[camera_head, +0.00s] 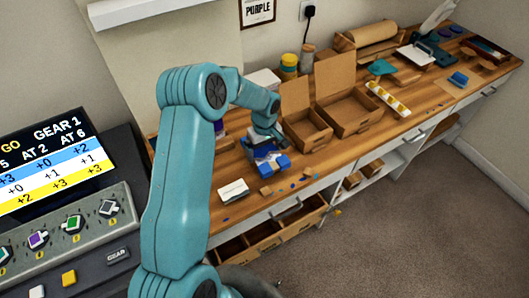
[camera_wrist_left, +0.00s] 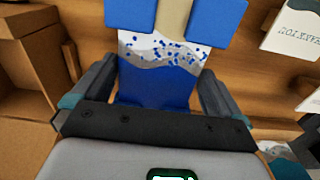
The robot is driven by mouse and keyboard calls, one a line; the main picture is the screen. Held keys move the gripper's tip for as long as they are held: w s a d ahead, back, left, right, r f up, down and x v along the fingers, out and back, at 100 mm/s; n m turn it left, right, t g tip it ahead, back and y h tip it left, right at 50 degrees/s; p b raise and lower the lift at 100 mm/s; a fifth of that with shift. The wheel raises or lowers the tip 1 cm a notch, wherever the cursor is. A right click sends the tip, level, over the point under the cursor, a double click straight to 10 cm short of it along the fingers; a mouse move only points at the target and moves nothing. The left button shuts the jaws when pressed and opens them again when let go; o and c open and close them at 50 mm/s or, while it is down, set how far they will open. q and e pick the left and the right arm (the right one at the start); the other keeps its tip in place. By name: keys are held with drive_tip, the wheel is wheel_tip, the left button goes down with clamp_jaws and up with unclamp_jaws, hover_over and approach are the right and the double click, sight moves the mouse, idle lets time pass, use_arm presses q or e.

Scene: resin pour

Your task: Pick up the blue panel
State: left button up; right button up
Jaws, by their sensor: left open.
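The blue panel (camera_wrist_left: 150,90) shows in the left wrist view, blue with a white and grey wavy band and blue specks. It lies between the two fingers of my left gripper (camera_wrist_left: 157,82), which are apart, with a gap visible on the right side. Blue blocks (camera_wrist_left: 215,18) and a tan strip sit at its far end. In the head view my left gripper (camera_head: 264,138) is over the bench, above the blue pieces (camera_head: 270,166); the arm's end partly hides them. My right gripper is not in view.
Open cardboard boxes (camera_head: 307,130) stand right of the gripper on the wooden bench (camera_head: 365,150). A white card (camera_head: 233,190) lies nearer the front edge, with small blue scraps beside it. A control console with a screen (camera_head: 45,165) is at left.

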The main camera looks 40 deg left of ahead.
use_arm(q)
drive_tip(key=c, duration=0.6)
drive_tip(key=shift+r, duration=0.1)
drive_tip(key=shift+c, duration=0.2)
